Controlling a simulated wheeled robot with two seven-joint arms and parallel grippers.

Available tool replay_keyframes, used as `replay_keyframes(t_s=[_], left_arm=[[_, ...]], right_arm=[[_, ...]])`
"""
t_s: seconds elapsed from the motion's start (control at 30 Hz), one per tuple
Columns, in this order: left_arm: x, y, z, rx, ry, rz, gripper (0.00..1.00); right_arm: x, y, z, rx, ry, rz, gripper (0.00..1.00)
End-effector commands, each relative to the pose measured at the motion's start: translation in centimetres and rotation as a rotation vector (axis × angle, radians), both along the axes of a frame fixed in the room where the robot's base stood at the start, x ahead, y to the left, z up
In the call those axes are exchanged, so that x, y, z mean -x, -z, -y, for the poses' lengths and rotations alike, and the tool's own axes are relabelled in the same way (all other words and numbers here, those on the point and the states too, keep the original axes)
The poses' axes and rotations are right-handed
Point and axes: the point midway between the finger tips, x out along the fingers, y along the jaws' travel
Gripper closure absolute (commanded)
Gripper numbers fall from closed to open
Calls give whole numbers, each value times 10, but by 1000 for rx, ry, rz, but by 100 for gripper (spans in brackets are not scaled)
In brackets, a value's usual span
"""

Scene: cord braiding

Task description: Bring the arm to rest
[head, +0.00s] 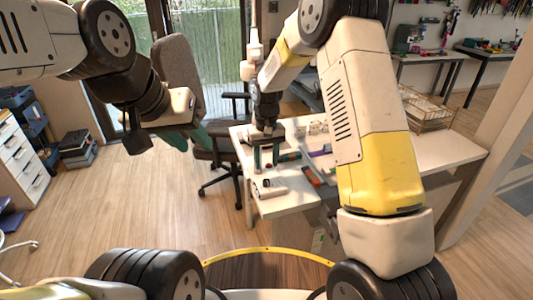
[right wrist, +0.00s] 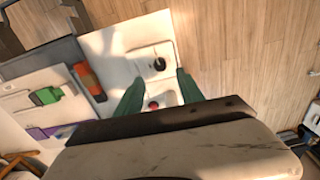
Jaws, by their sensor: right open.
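My right gripper (head: 266,160) is over the near left part of the white table (head: 285,203), pointing down. In the right wrist view its two green fingers (right wrist: 158,95) stand apart, with nothing held between them. A small red round piece (right wrist: 153,104) shows between the fingers, below them. A pale plate with a dark round knob (right wrist: 159,64) lies just beyond the fingertips. My left gripper (head: 187,137) is raised, left of the table and clear of it. Its teal fingers are seen at an angle, and their gap is unclear. I cannot make out any cord.
A green piece (right wrist: 46,96), an orange-red piece (right wrist: 88,80) and a purple strip (right wrist: 52,131) lie on the table. A wire basket (head: 425,112) stands at its back right. A dark office chair (head: 222,150) is behind its left end.

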Motion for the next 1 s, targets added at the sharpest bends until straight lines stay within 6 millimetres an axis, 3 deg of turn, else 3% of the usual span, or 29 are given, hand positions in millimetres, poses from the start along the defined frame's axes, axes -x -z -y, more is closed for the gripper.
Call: replay_keyframes(t_s=[0.17,0.27,0.37,0.47,0.7,0.9,1.0], left_arm=[[0,0,0,0,0,0,64],[0,0,0,0,0,0,64],[0,0,0,0,0,0,64],[0,0,0,0,0,0,64],[0,0,0,0,0,0,64],[0,0,0,0,0,0,64],[0,0,0,0,0,0,64]], right_arm=[[0,-2,1,-2,1,3,55],[1,-14,5,-11,9,15,55],[8,-44,17,-32,27,44,55],[24,-88,36,-66,54,90,55],[86,-178,83,-143,116,212,55],[151,-225,114,-197,162,321,55],[185,-239,126,-219,184,376,55]])
